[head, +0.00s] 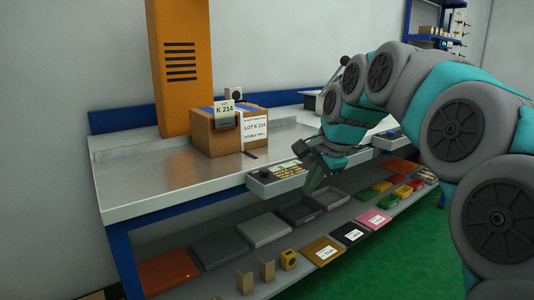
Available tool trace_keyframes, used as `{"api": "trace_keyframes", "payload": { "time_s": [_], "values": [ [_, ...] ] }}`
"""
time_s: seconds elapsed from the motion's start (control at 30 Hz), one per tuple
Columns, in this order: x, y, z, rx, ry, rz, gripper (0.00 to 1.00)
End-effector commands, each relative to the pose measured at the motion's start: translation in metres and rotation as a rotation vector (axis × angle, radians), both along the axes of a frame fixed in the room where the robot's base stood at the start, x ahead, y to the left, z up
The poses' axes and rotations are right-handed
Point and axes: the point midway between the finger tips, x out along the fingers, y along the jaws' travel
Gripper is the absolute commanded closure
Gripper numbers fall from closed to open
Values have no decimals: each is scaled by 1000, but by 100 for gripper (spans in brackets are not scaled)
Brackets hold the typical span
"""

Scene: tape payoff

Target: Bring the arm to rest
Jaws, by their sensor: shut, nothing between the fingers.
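My gripper (305,158) is at the end of my teal and grey arm, which reaches in from the right of the head view.
The metal workbench (160,165) carries a cardboard box (205,136) labelled LOT K 214, beside an orange column (182,60). Green floor (400,260) is clear in front.

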Motion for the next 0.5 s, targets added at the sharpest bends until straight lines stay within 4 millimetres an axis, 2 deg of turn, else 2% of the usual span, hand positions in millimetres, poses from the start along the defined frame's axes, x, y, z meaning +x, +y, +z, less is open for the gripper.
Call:
{"api": "trace_keyframes", "payload": {
  "time_s": [0.03, 0.27, 0.5],
  "values": [
    [-22, 1, -13, -42, 20, 69, 100],
    [-118, -4, -74, -214, 109, 405, 100],
    [-226, -22, -141, -328, 225, 736, 100]
  ]
}}
